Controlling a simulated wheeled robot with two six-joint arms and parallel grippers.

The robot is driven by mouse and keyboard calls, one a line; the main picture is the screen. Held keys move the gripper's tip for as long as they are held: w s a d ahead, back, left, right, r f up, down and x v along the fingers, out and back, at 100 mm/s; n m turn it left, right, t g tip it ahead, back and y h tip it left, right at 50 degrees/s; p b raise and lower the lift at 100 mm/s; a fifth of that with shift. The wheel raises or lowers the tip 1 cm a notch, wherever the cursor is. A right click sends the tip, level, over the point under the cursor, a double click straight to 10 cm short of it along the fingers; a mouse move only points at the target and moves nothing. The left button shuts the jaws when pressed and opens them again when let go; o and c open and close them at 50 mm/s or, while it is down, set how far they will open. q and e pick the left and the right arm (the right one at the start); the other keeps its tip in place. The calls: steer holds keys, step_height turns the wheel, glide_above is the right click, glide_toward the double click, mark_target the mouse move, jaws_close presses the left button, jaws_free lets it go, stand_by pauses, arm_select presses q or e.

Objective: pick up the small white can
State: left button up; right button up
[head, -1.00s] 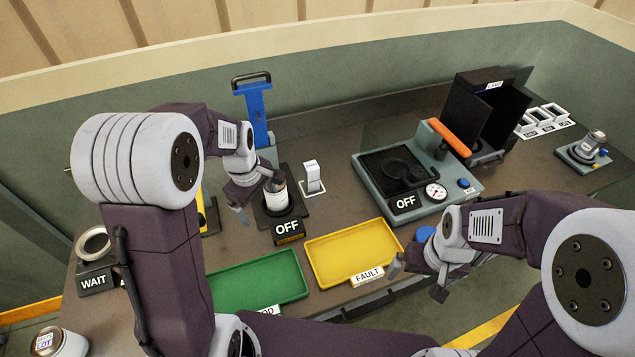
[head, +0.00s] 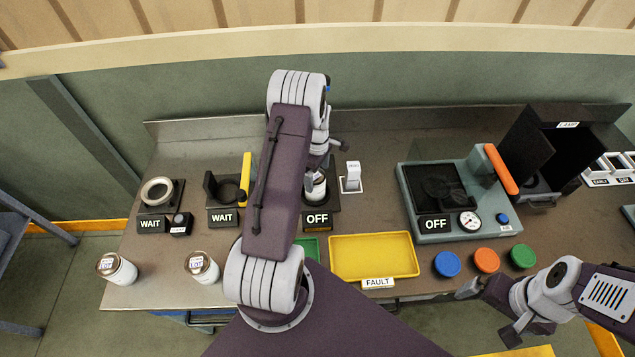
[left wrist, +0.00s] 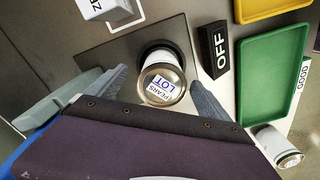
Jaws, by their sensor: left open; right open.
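A small white can (head: 318,188) stands in the dark holder behind an OFF sign (head: 317,218), partly hidden by my left arm. In the left wrist view, the can (left wrist: 162,82) shows its metal lid with a "PEARS LOT" label. My left gripper (left wrist: 158,78) is open, with one finger on each side of the can; I cannot tell whether they touch it. In the head view my arm mostly hides this gripper. Two similar white cans, one at the far left (head: 117,269) and one nearer (head: 202,267), stand at the bench front. My right gripper (head: 489,314) is open and empty at lower right.
The yellow FAULT tray (head: 374,257) and green tray (left wrist: 270,75) lie in front. A press-like machine (head: 445,203) and blue, orange and green discs (head: 486,260) are to the right.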

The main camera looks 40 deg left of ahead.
arm_select(q)
steer(key=f+p, duration=0.2)
steer(key=f, duration=0.1)
steer(key=s+f, duration=0.1)
steer(key=shift+a+f+p, duration=0.25)
steer(key=shift+a+p, duration=0.15)
steer(key=shift+w+f, duration=0.1)
steer(key=shift+f, duration=0.15)
steer(key=shift+w+d, duration=0.15)
steer(key=shift+w, duration=0.05)
steer(key=c, duration=1.9)
